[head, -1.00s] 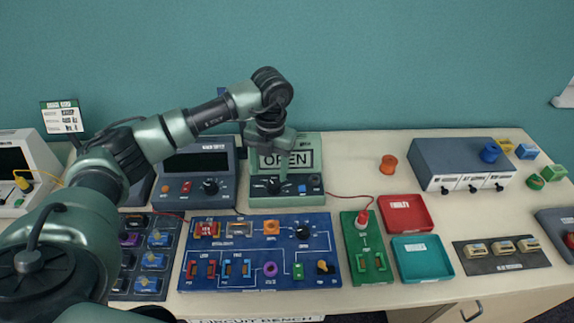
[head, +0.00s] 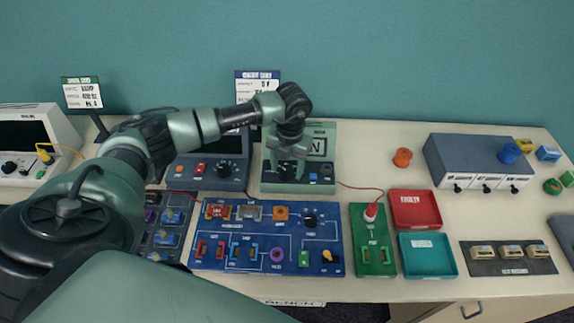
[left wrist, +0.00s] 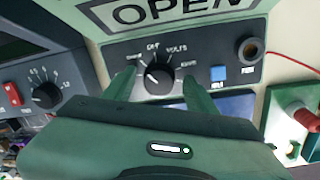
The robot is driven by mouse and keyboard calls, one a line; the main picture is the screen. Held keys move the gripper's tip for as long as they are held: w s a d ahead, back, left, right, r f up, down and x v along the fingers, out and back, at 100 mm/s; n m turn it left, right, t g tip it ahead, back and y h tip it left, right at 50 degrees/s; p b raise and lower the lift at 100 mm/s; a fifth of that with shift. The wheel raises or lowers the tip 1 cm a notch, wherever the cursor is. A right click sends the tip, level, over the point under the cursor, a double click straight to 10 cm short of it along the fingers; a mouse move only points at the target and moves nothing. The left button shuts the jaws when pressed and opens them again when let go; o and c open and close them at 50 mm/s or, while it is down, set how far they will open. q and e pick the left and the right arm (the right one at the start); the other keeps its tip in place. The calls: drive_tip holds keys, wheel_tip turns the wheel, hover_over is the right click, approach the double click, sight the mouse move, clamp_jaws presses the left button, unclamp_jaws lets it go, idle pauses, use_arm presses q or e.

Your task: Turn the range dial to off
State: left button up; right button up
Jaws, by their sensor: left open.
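The green multimeter (head: 325,145) stands at the back of the bench, its display partly hidden by my left arm. In the left wrist view its display (left wrist: 170,14) reads OPEN. The black range dial (left wrist: 157,78) is on the dark panel below, among printed labels that include VOLTS. Its white mark appears to point up and left; the exact setting is hard to read. My left gripper (head: 287,168) is over the dial. In the left wrist view my left gripper (left wrist: 160,92) is open, one finger either side of the dial. My right gripper is out of view.
A blue button (left wrist: 218,73) and a dark round socket (left wrist: 250,48) sit right of the dial. A grey instrument with its own knob (left wrist: 45,95) stands close on the left. The blue circuit board (head: 345,262) lies in front, with a red lead (head: 370,212) nearby.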

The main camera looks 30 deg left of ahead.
use_arm(q)
drive_tip(key=shift+s, duration=0.1)
drive_tip(key=c, duration=1)
clamp_jaws()
drive_tip(key=shift+m+b, duration=0.3)
drive_tip(key=shift+b, duration=0.2)
drive_tip(key=m+b, duration=0.2)
drive_tip(key=b, duration=0.1)
drive_tip(key=shift+f+m, duration=0.15)
drive_tip(key=shift+m, duration=0.15)
drive_tip(key=m+b, duration=0.2)
drive_tip(key=shift+m, duration=0.3)
drive_tip(key=shift+r+m+b, duration=0.2)
drive_tip(key=shift+m+b, duration=0.35)
drive_tip(key=shift+m, duration=0.05)
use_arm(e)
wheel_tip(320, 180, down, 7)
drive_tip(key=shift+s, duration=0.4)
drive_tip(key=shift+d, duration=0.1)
